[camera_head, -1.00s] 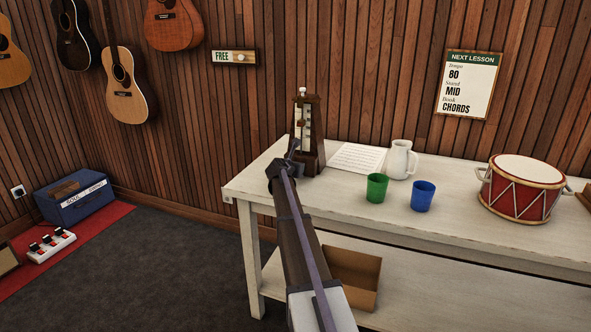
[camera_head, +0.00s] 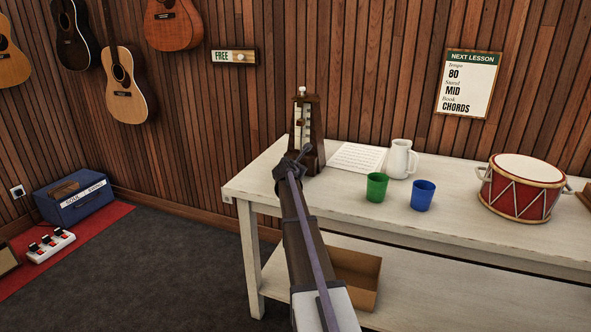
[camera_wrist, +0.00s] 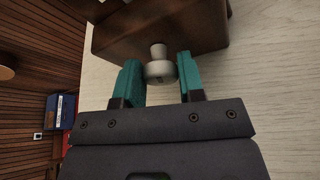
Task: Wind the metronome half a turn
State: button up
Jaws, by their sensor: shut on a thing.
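The metronome (camera_head: 314,133) is a dark wooden tapered case with a pale scale on its front, standing upright at the left end of the workbench (camera_head: 248,186). The wrist view shows its brown case (camera_wrist: 205,28) with a pale, rounded winding key (camera_wrist: 159,71) sticking out. My gripper (camera_wrist: 159,66) has its teal fingers on either side of this key and is shut on it. In the head view my wrist hides the key and most of the fingers.
A music sheet (camera_head: 357,158), white jug (camera_head: 399,160), green cup (camera_head: 376,188), blue cup (camera_head: 422,196) and red drum (camera_head: 520,190) stand to the right on the bench. A cardboard box (camera_head: 355,275) is on the lower shelf. The wooden wall is close behind.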

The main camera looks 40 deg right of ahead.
jog(key=m, duration=0.1)
jog(key=m+t+b, duration=0.1)
jog(key=shift+s+f+m+t+y, duration=0.15)
jog(key=shift+f+m+t+y, duration=0.05)
jog(key=shift+m+t+y, duration=0.1)
jog(key=shift+m+t+b, duration=0.7)
jog(key=shift+m, duration=0.4)
jog(key=shift+r, duration=0.1)
jog(key=o, duration=0.9)
